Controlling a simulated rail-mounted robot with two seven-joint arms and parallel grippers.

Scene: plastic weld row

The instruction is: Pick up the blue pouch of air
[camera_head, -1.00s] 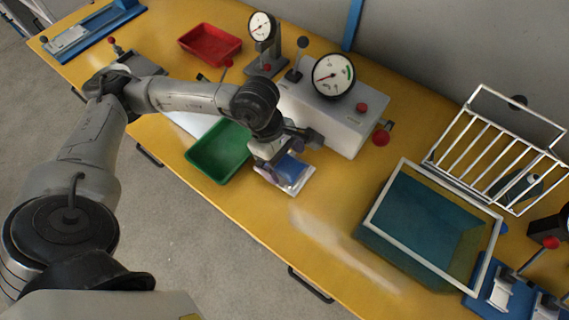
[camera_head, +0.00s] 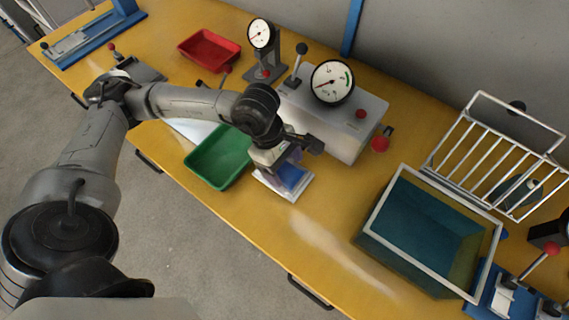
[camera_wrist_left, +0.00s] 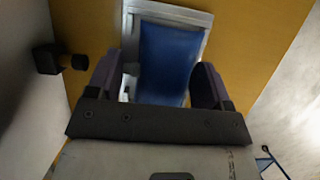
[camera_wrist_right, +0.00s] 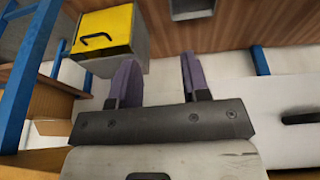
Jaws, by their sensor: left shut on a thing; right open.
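The blue pouch (camera_head: 294,177) is over a small white tray (camera_head: 301,193) at the middle of the bench in the head view. My left gripper (camera_head: 282,165) points down at it and is shut on it. In the left wrist view the pouch (camera_wrist_left: 168,62) fills the space between the two dark purple fingers, with the pale tray rim (camera_wrist_left: 170,12) beyond it. I cannot tell whether the pouch clears the tray. My right gripper (camera_wrist_right: 158,68) is open and empty in the right wrist view. It is out of the head view.
A green tray (camera_head: 190,160) stands just left of my left gripper and a red tray (camera_head: 185,46) farther back. A grey gauge box (camera_head: 352,137) with a red knob stands behind. A water tank (camera_head: 372,262) and white wire rack (camera_head: 480,150) are at right. Yellow bench between is clear.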

